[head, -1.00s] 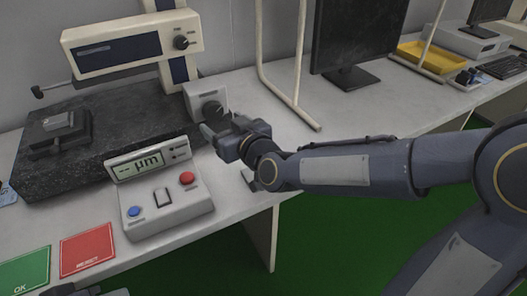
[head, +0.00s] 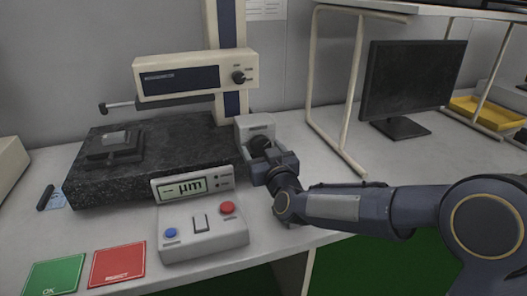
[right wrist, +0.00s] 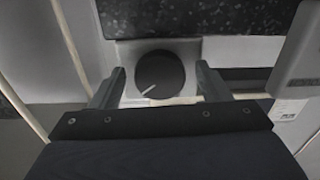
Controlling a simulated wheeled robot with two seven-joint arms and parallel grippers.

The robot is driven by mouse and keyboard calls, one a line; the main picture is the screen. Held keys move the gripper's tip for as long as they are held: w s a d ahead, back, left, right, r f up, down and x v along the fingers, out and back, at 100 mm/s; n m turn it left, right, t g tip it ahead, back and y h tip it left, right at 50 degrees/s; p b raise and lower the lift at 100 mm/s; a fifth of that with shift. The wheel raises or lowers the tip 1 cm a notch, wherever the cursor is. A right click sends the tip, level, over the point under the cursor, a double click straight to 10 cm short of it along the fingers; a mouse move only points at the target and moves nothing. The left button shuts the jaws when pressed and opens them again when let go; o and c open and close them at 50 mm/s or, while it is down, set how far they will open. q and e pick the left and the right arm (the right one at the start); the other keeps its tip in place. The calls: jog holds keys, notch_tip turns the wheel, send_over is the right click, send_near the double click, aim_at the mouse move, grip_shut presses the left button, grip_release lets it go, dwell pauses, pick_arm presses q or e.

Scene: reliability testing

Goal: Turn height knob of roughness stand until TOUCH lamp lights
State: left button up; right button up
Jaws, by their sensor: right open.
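The roughness stand has a black granite base (head: 160,150), a dark blue column (head: 226,30) and a beige drive unit (head: 195,75). Its height knob, black with a white line, is between my fingers in the right wrist view (right wrist: 160,77); in the head view the knob (head: 260,143) is partly hidden by my gripper. My right gripper (head: 268,158) is open, its fingers on either side of the knob with gaps showing. The control box (head: 203,232) has a display (head: 184,189) reading "-- µm". I cannot make out a lit TOUCH lamp. My left gripper is out of view.
A green OK mat (head: 55,276) and a red REJECT mat (head: 117,265) lie at the front left. A monitor (head: 410,85) and a yellow tray (head: 487,113) stand at the right, behind a beige frame (head: 356,100). The control box is close left of my right arm.

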jog(key=shift+c, duration=0.3)
jog(key=c, duration=0.9)
jog(key=m+b, duration=0.3)
jog(key=shift+f, duration=0.15)
jog(key=m+b, duration=0.3)
jog(key=m, duration=0.2)
jog(key=shift+m, duration=0.4)
jog(key=m+b, duration=0.3)
jog(key=m, duration=0.2)
jog(key=shift+a, duration=0.1)
jog(key=m, duration=0.2)
jog(key=m+b, duration=0.1)
jog(key=m, duration=0.1)
jog(key=m+b, duration=0.1)
jog(key=m, duration=0.1)
jog(key=shift+r, duration=0.3)
jog(key=shift+b, duration=0.3)
